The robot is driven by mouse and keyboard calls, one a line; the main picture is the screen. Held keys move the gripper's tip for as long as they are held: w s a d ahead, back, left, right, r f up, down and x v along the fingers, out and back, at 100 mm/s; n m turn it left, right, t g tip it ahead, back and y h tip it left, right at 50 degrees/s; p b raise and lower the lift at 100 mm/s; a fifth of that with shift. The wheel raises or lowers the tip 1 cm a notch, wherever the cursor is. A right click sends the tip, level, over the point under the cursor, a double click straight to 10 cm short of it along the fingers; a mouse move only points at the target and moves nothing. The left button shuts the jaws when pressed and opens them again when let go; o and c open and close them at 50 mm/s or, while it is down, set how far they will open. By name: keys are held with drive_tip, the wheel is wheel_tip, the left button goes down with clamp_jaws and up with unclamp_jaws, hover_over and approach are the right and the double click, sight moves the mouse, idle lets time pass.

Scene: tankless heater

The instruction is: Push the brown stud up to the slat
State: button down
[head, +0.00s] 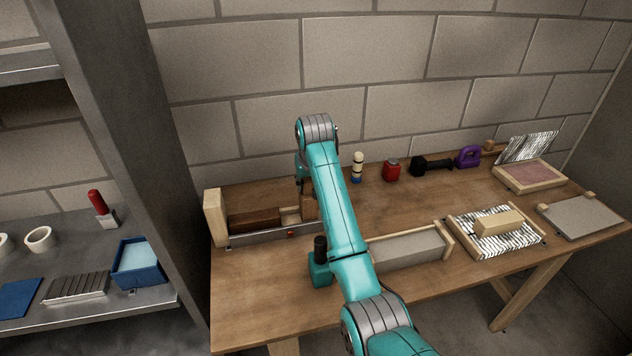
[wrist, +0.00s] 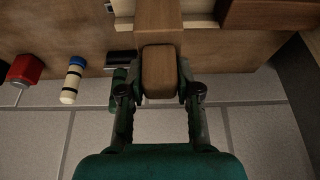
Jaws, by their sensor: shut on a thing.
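A brown wooden stud (head: 309,207) stands in a long grey-fronted tray (head: 262,238) at the left of the bench. My gripper (wrist: 159,78) is shut on its upright brown block, one finger on each side, in the wrist view. A pale piece (head: 290,215), which may be the slat, lies left of the stud in the head view. A dark reddish-brown block (head: 255,220) lies left of that piece and also shows in the wrist view (wrist: 268,14). I cannot tell whether stud and pale piece touch. My arm hides part of the tray's right end.
A tall pale block (head: 214,217) closes the tray's left end. A teal holder (head: 320,268) stands in front. A striped cylinder (head: 357,167), red can (head: 391,170) and black dumbbell-like thing (head: 430,165) stand behind. A grey-topped tray (head: 410,247) lies to the right.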

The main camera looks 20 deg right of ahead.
drive_tip(key=a, duration=0.7)
drive_tip(key=c, duration=0.8)
unclamp_jaws()
drive_tip(key=v, duration=1.2)
